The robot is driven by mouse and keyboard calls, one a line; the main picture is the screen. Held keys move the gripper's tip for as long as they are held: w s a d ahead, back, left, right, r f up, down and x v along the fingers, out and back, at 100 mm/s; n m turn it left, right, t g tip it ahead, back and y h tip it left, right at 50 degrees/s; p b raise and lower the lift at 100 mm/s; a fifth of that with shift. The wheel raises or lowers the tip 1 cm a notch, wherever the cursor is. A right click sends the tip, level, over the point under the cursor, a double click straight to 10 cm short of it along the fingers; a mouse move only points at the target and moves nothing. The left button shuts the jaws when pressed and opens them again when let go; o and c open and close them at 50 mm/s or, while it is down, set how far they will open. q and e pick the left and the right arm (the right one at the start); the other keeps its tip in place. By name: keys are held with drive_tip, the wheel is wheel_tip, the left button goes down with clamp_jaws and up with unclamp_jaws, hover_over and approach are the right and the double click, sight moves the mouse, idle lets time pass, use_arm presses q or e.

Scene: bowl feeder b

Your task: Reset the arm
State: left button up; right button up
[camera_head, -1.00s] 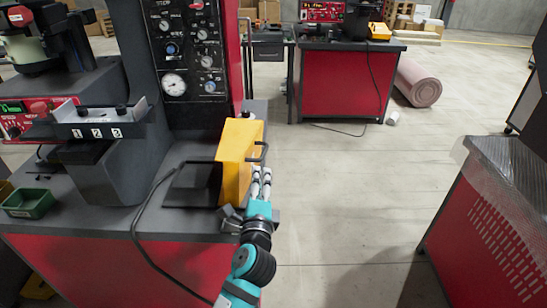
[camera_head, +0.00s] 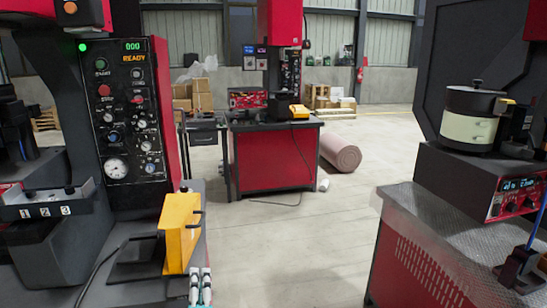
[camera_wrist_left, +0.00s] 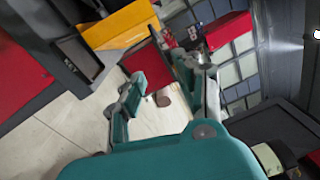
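My left gripper (camera_head: 201,274) shows at the bottom edge of the head view, with only its two fingers in sight. It is just in front of and below the yellow box-shaped part (camera_head: 181,232) on the near left machine, apart from it as far as I can tell. In the left wrist view the gripper (camera_wrist_left: 162,78) has its fingers spread, with nothing between them. The rest of my left arm is hidden below the head view. My right gripper is in neither view.
The near left machine has a control panel (camera_head: 128,110) and a grey numbered block (camera_head: 46,202). A red bench (camera_head: 273,160) and a rolled mat (camera_head: 340,153) stand farther back. A bowl feeder (camera_head: 470,118) stands at right. Clear floor (camera_head: 310,240) lies between the benches.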

use_arm(q)
drive_tip(key=s+f+n+g+h, duration=0.1)
drive_tip(key=s+f+n+g, duration=0.3)
drive_tip(key=f, duration=1)
drive_tip(key=s+d+f+g+h, duration=0.15)
drive_tip(key=s+f, duration=0.35)
drive_tip(key=f, duration=0.8)
drive_tip(key=s+f+n+g+h, duration=0.2)
drive_tip(key=s+f+g, duration=0.25)
drive_tip(key=f, duration=0.95)
drive_tip(key=s+a+f+n+g, duration=0.2)
drive_tip(key=s+f, duration=0.4)
drive_tip(key=s, duration=0.6)
drive_tip(key=s+a+f+n+g, duration=0.2)
drive_tip(key=s+f, duration=0.5)
drive_tip(key=s, duration=0.5)
drive_tip(key=s+a+f+n+g, duration=0.3)
drive_tip(key=s+a+f+n, duration=0.1)
drive_tip(key=s, duration=0.9)
wheel_tip(320, 180, down, 2)
drive_tip(key=shift+a+f+n+p, duration=0.15)
drive_tip(key=shift+n+p, duration=0.2)
drive_tip(key=shift+n, duration=0.45)
